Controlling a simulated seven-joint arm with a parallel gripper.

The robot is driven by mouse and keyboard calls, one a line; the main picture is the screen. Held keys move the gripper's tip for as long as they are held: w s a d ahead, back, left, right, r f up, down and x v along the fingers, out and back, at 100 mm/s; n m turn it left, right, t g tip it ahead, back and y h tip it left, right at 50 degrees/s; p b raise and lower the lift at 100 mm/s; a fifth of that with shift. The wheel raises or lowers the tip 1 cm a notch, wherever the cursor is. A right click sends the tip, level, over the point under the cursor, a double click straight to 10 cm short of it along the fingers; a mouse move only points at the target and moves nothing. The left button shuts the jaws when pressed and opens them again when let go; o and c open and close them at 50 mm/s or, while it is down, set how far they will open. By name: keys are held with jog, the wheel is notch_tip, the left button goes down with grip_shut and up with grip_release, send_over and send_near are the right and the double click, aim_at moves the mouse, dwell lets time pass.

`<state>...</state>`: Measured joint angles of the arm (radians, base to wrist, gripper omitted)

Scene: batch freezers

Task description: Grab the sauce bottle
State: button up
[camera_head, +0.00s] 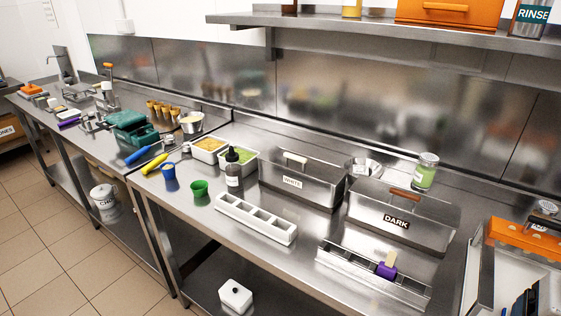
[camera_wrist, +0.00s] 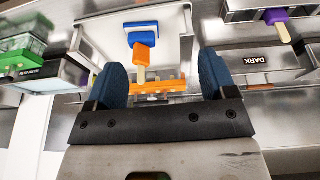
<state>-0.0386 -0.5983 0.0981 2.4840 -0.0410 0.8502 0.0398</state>
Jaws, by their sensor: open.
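The sauce bottle (camera_head: 234,172) stands upright on the steel counter in the head view. It is dark, with a black cap and a pale label, just in front of the food pans. My gripper (camera_wrist: 162,76) shows only in the wrist view, with its two blue fingers spread apart and nothing held between them. The bottle cannot be made out in the wrist view, and my gripper is outside the head view, so the two are apart.
Green (camera_head: 200,188) and blue (camera_head: 169,172) cups stand left of the bottle. A white divided tray (camera_head: 256,218) lies in front; the WHITE bin (camera_head: 300,184) is close right, the DARK bin (camera_head: 400,220) farther right.

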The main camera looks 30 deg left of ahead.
jog(key=w+a+r+n+t+y, duration=0.1)
jog(key=w+a+r+n+t, duration=0.15)
jog(key=w+a, duration=0.85)
jog(key=w+a+r+n+t+y, duration=0.2)
jog(key=w+a+t, duration=0.1)
jog(key=w+a, duration=0.8)
jog(key=w+a+n+t+y, duration=0.1)
jog(key=w+a+n+y, duration=0.2)
jog(key=a, duration=0.7)
jog(key=w+a+n+t+y, duration=0.15)
jog(key=w+a, duration=0.35)
jog(key=a, duration=0.5)
jog(key=s+a+f+n+g+y, duration=0.1)
jog(key=s+a+f+g+y, duration=0.1)
jog(key=a, duration=0.8)
jog(key=s+a+f+n+g+y, duration=0.2)
jog(key=s+a+y, duration=0.2)
jog(key=a, duration=0.7)
jog(key=s+a+f+n+g+y, duration=0.2)
jog(key=s+a+y, duration=0.1)
jog(key=a, duration=0.8)
jog(key=shift+s+a+y, duration=0.25)
jog(key=shift+y, duration=0.2)
jog(key=shift+f, duration=0.2)
jog(key=shift+f, duration=2.2)
